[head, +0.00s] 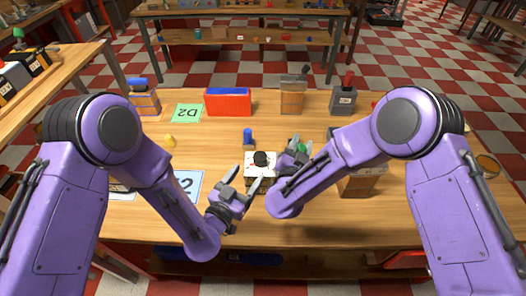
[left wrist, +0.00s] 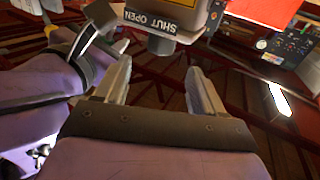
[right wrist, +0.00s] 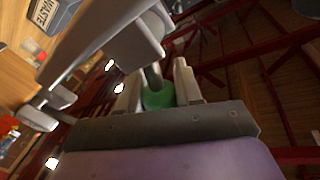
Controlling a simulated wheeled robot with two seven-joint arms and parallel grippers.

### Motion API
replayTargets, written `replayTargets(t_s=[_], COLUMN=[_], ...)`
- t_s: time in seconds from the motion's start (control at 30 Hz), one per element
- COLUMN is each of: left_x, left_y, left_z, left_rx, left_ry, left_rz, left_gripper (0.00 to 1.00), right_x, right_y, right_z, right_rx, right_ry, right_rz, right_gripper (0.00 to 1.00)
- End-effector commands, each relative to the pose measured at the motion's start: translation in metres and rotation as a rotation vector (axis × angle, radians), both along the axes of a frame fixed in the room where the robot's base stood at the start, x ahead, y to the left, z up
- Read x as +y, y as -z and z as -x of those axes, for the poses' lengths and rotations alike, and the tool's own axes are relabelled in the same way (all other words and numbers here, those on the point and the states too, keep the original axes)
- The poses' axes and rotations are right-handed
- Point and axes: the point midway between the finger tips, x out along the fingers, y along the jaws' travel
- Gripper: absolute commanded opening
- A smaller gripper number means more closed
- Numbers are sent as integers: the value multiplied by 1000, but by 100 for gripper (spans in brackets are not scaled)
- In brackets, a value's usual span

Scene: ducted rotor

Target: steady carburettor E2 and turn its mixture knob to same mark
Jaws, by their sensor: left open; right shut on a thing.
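A small unit with a white top and a black round knob (head: 261,159) stands mid-table in the head view; I take it for carburettor E2, though no E2 mark is readable. My left gripper (head: 243,181) is open at its near left side, fingers pointing at it. In the left wrist view a grey body marked SHUT OPEN (left wrist: 160,18) with a dark knob (left wrist: 161,45) lies beyond the open, empty fingertips. My right gripper (head: 294,152), right of the unit, is shut on a green part (right wrist: 158,97) with a grey stem. Whether that part joins the unit is hidden.
A blue-capped piece (head: 247,136) stands just behind the unit. A blue card (head: 188,185) lies left, and a wooden block (head: 362,182) stands right, behind my arm. A green D2 card (head: 187,113), red box (head: 228,106) and grey box (head: 343,99) line the back.

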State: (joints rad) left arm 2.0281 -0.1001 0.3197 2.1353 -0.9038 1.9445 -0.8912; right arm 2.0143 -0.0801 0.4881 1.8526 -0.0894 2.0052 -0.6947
Motion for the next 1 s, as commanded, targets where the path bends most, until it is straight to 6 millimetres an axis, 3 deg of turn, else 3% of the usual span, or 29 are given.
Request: replayTargets(t_s=[0.2,0.4,0.57,0.8,0.87,0.97,1.0], left_x=[-25,-44,-51,-51,-51,-51,-51], left_y=[-1,0,0,0,0,0,0], left_z=[-47,-81,-93,-94,-94,-94,-94], left_rx=[-4,-2,-1,-1,-1,-2,-2], left_ry=[-3,-3,-2,-2,-1,-1,-1], left_rz=[3,2,2,2,2,1,1], left_gripper=[69,69,69,69,53,21,18], right_x=[0,0,0,0,0,0,0], right_y=[0,0,0,0,0,0,0], right_z=[0,0,0,0,0,0,0], right_rx=[-1,0,0,0,0,0,0], right_ry=[-1,0,0,0,0,0,0], right_rz=[-1,-1,0,0,0,0,0], right_gripper=[0,0,0,0,0,0,0])
